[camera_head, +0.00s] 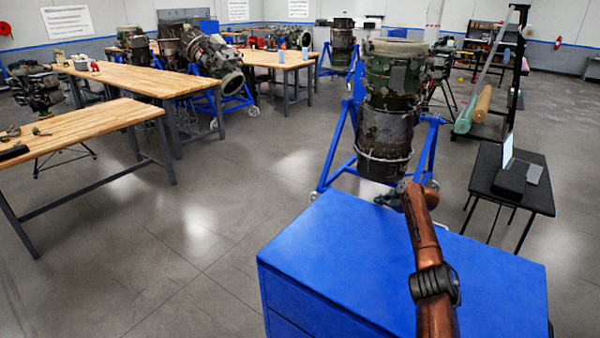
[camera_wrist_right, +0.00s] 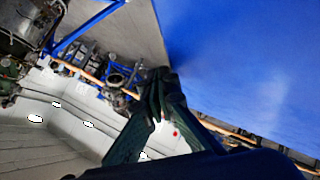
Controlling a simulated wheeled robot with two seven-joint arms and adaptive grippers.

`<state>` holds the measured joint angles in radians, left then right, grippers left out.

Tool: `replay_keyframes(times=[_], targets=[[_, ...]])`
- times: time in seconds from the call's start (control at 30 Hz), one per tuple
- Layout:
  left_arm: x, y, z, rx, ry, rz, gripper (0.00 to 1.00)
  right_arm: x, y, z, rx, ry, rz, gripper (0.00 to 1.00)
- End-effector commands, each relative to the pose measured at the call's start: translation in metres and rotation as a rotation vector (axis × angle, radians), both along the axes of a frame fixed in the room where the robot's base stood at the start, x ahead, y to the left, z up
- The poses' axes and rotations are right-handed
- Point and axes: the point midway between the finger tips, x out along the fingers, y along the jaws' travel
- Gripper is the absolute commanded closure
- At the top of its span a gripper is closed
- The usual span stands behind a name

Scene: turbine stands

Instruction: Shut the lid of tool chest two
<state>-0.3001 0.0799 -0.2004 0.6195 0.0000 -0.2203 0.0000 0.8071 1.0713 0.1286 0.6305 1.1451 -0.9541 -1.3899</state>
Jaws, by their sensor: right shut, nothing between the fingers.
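A blue tool chest (camera_head: 340,260) stands at the bottom right of the head view, with a drawer seam on its front face. Its broad top looks flat, and I see no gap under a lid; no number shows to tell which chest it is. A large blue surface (camera_wrist_right: 240,60) fills the right of the right wrist view. My right arm reaches across the chest, and my right gripper (camera_head: 388,200) is small and dark at its far edge, partly hidden by the arm. In the wrist view the right gripper (camera_wrist_right: 160,85) is shut and empty beside the blue surface; contact is unclear. My left gripper is out of view.
An engine (camera_head: 388,110) on a blue stand (camera_head: 340,150) is just behind the chest. A black table (camera_head: 535,200) with a laptop (camera_head: 508,152) is at the right. Wooden workbenches (camera_head: 90,130) line the left. The grey floor (camera_head: 190,240) left of the chest is clear.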

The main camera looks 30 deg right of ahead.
Motion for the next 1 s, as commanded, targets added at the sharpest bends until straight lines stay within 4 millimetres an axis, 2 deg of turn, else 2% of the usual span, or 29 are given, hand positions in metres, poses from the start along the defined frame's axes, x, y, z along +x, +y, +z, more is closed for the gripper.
replay_keyframes(times=[0.03, 0.2, 0.73, 0.87, 1.0], targets=[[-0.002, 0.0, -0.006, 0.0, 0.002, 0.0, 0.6, 0.0, -0.001, -0.006, -0.001, 0.001, 0.0, 1.0], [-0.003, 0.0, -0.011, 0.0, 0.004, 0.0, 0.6, 0.0, 0.0, -0.01, 0.0, -0.001, 0.001, 1.0], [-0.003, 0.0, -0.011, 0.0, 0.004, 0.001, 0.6, 0.0, 0.001, -0.012, 0.001, 0.003, 0.003, 1.0], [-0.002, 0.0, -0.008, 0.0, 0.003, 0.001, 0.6, 0.0, 0.0, -0.001, 0.0, 0.001, 0.002, 1.0], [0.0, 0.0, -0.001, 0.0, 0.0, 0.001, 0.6, -0.002, -0.004, 0.028, -0.003, -0.005, -0.001, 1.0]])
